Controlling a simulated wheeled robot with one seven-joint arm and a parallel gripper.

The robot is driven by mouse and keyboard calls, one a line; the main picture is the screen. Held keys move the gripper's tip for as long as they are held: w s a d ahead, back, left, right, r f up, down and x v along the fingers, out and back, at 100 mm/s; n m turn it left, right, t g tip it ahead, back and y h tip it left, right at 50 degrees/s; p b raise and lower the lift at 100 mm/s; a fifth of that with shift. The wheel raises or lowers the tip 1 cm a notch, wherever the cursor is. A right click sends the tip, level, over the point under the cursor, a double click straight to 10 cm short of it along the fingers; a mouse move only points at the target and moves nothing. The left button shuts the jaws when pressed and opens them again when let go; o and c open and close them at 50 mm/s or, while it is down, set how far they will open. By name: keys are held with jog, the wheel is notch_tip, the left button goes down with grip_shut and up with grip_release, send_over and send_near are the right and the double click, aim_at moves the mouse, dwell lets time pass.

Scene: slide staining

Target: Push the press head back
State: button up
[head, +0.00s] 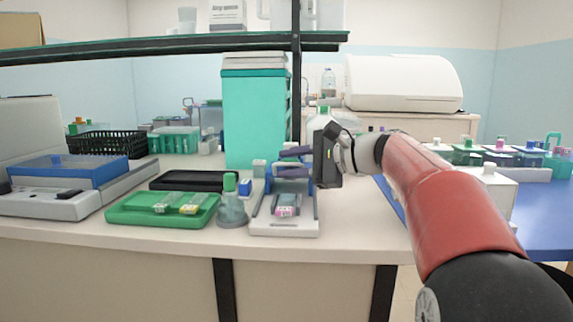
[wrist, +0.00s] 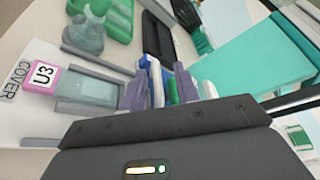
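The press is a pale grey device (head: 285,229) at the front of the bench, with a base marked COVER in the wrist view (wrist: 12,80). A slide with a pink U3 label (wrist: 42,75) lies on its base; the pink label also shows in the head view (head: 286,211). A whitish upright part at the back (head: 259,170) may be the press head; I cannot tell for sure. My gripper (head: 281,162) is over the back of the press from the right, its purple fingers apart. In the wrist view, white and green parts show between the fingertips (wrist: 161,90); contact is unclear.
A green tray with slides (head: 120,212) and a grey-green bottle (head: 232,207) stand left of the press. A black tray (head: 187,180) and a tall teal box (head: 252,118) are behind. A dark-edged shelf (head: 170,48) hangs above, with an upright post behind my gripper.

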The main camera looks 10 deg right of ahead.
jog(key=v, duration=0.6)
jog(key=shift+s+d, duration=0.15)
jog(key=shift+d, duration=0.05)
